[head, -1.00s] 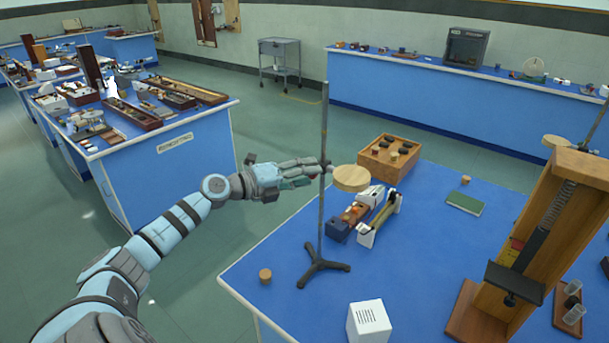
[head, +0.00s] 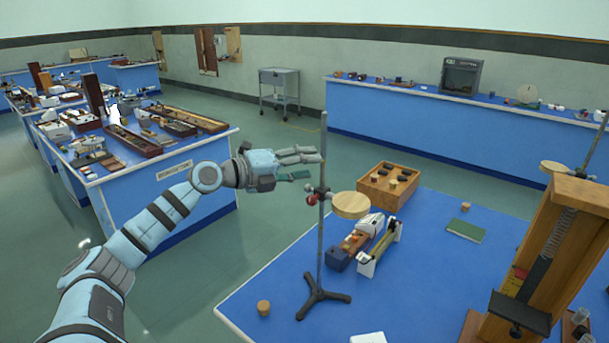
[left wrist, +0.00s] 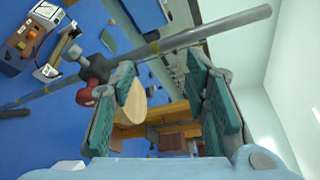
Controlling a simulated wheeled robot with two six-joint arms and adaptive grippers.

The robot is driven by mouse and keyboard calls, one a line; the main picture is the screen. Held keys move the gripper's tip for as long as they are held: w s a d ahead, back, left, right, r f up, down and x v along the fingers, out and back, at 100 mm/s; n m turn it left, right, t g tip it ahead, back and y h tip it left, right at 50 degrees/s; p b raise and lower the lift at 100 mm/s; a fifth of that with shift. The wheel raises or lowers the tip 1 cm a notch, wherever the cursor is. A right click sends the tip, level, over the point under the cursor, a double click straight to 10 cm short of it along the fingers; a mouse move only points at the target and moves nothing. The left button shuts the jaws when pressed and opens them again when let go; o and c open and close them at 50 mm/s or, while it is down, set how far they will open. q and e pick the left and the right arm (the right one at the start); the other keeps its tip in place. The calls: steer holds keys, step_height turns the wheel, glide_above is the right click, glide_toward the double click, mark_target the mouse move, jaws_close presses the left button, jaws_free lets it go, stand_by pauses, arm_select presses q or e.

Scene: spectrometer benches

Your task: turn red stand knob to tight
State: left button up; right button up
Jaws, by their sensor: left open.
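A stand with a thin upright grey rod (head: 322,240) and black tripod base (head: 322,298) is on the blue bench. The red knob (head: 312,200) is on a clamp (head: 322,190) on the rod, beside a round wooden disc (head: 350,205). My left gripper (head: 306,165) is open and empty, above the knob and left of the rod. In the left wrist view, the red knob (left wrist: 86,97) shows left of the left finger, outside the open jaws (left wrist: 163,85). The rod (left wrist: 210,28) crosses slantwise beyond the fingertips. I cannot tell whether a finger touches it. My right gripper is out of view.
Behind the stand are a wooden box (head: 385,185) and a small apparatus (head: 362,240). A tall wooden frame (head: 570,240) stands at right. A cork (head: 263,308) lies near the bench's left edge. Open floor is left of the bench.

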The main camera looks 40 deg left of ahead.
arm_select(q)
steer(key=s+d+f+m+y+b, duration=0.25)
steer(key=s+m+b, duration=0.75)
steer(key=b, duration=1)
steer(key=g+y+p, duration=0.2)
steer(key=y+p, duration=0.1)
steer(key=p, duration=0.6)
glide_toward(309, 199)
steer(key=w, duration=0.3)
steer(key=shift+n, duration=0.3)
steer(key=p+x, duration=0.1)
steer(key=x, duration=0.2)
steer(key=f+p+x, duration=0.1)
steer(key=x, duration=0.2)
steer(key=shift+s+d, duration=0.1)
steer(key=shift+s, duration=0.05)
steer(key=shift+w+f, duration=0.2)
jaws_close()
steer(key=shift+f+n+b, duration=0.15)
steer(key=shift+n+b, duration=0.25)
steer(key=shift+b, duration=0.15)
steer(key=shift+s+r, duration=0.1)
steer(key=shift+r, duration=0.1)
jaws_free()
